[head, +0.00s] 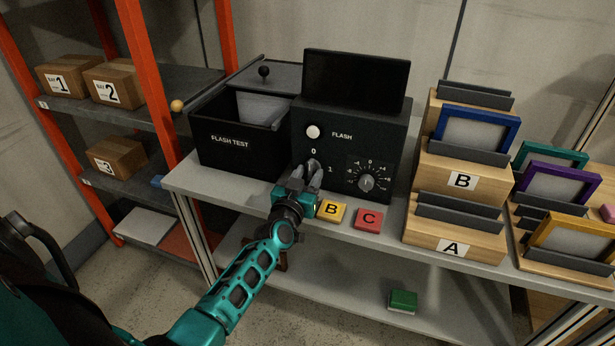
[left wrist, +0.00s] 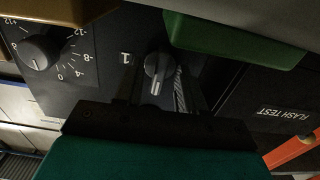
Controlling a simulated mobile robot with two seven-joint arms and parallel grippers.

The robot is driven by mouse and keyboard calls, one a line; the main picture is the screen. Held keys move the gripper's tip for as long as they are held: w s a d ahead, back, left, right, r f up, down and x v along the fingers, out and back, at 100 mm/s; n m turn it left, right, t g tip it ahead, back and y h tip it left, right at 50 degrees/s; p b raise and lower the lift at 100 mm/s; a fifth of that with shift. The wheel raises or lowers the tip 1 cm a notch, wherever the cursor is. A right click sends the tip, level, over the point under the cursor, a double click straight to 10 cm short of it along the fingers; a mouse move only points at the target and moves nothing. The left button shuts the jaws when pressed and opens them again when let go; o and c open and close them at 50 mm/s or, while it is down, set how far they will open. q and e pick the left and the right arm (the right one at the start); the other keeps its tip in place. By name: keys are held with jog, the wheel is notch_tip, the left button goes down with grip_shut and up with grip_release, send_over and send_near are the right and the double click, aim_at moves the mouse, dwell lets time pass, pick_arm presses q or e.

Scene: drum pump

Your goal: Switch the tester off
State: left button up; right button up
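The tester is a black box (head: 345,135) on the grey bench with a white FLASH button, a dark screen on top and a rotary switch marked 0 above and 1 to its right. My left gripper (head: 311,170) is at this switch. In the left wrist view the switch knob (left wrist: 158,72) sits between the fingers of my left gripper (left wrist: 160,85), with what looks like a small gap at the sides. The knob's white mark points down in that view, away from the 1 at its left; the 0 is hidden there. My right gripper is not in view.
A numbered dial (head: 367,182) is right of the switch. The yellow B block (head: 331,214) and red C block (head: 368,219) lie in front, close to my left gripper. The FLASH TEST bin (head: 235,145) stands left. Wooden holders with framed plates (head: 478,130) stand right.

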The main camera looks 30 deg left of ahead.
pick_arm(q)
jog(key=p+v, duration=0.1)
jog(key=v, duration=1.2)
jog(key=shift+f, duration=0.1)
jog(key=s+d+f+m+g+h, duration=0.5)
jog(key=s+d+f, duration=0.5)
jog(key=s+d, duration=0.2)
jog(key=shift+s+d+g+h, duration=0.4)
jog(key=shift+d+g+h, duration=0.35)
jog(key=shift+d, duration=0.2)
jog(key=shift+f, duration=0.1)
